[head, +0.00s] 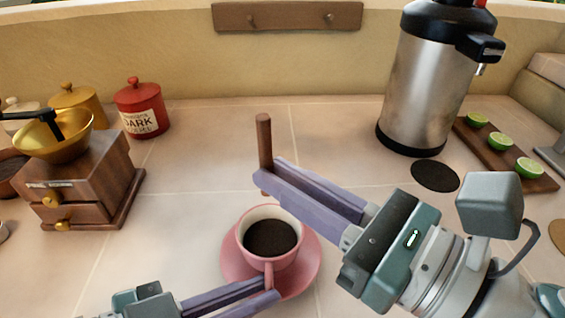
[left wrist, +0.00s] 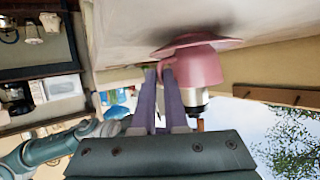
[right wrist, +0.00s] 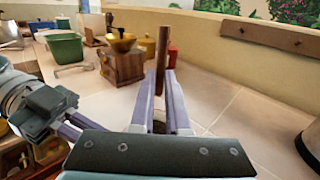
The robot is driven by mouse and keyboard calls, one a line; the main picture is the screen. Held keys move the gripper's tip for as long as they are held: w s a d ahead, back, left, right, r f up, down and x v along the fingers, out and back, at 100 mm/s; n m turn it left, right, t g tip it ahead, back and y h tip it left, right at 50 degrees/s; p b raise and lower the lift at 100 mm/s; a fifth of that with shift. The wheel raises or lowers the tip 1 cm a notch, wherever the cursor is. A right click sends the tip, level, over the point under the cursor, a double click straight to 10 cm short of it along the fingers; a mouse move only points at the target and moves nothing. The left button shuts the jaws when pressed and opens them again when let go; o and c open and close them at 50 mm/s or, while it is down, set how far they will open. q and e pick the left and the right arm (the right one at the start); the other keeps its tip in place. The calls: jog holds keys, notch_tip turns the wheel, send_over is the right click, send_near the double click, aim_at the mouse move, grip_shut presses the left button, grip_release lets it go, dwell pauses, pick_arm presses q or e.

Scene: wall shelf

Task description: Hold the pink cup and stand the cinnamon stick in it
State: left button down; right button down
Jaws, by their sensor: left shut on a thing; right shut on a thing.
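The pink cup (head: 291,262) holds dark liquid and stands on a pink saucer (head: 312,262) on the tiled counter. It also shows in the left wrist view (left wrist: 200,66). My left gripper (head: 272,290) is shut on the cup's handle at the front. The cinnamon stick (head: 264,140) is a brown rod, held upright. It also shows in the right wrist view (right wrist: 162,50). My right gripper (head: 265,180) is shut on its lower part, behind the cup and slightly left of its middle in the head view.
A wooden coffee grinder (head: 85,185) and a red canister (head: 141,108) stand at the left. A steel dispenser (head: 420,90) stands at the back right, near a dark round mat (head: 435,176) and a board with cut limes (head: 500,141). The counter behind the cup is clear.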

jog(key=shift+w+f, duration=0.1)
jog(key=shift+f, duration=4.3)
pick_arm(q)
jog(key=shift+d, duration=0.15)
pick_arm(e)
jog(key=shift+d+f, duration=0.1)
jog(key=shift+f, duration=0.5)
jog(key=c, duration=1)
grip_release()
jog(key=shift+f, duration=0.1)
pick_arm(q)
jog(key=shift+w+r, duration=0.1)
jog(key=shift+w, duration=0.05)
pick_arm(e)
jog(key=shift+o, duration=0.7)
jog(key=shift+s+d, duration=0.15)
jog(key=shift+s, duration=0.1)
jog(key=v, duration=0.9)
jog(key=shift+s+d+r, duration=0.2)
jog(key=shift+d+r, duration=0.1)
jog(key=shift+r, duration=0.1)
jog(key=shift+s+d+r, duration=0.2)
jog(key=shift+s+d, duration=0.25)
jog(key=shift+d, duration=0.1)
pick_arm(q)
jog(key=shift+f, duration=0.2)
jog(key=shift+s+a, duration=0.2)
pick_arm(e)
jog(key=shift+r, duration=0.1)
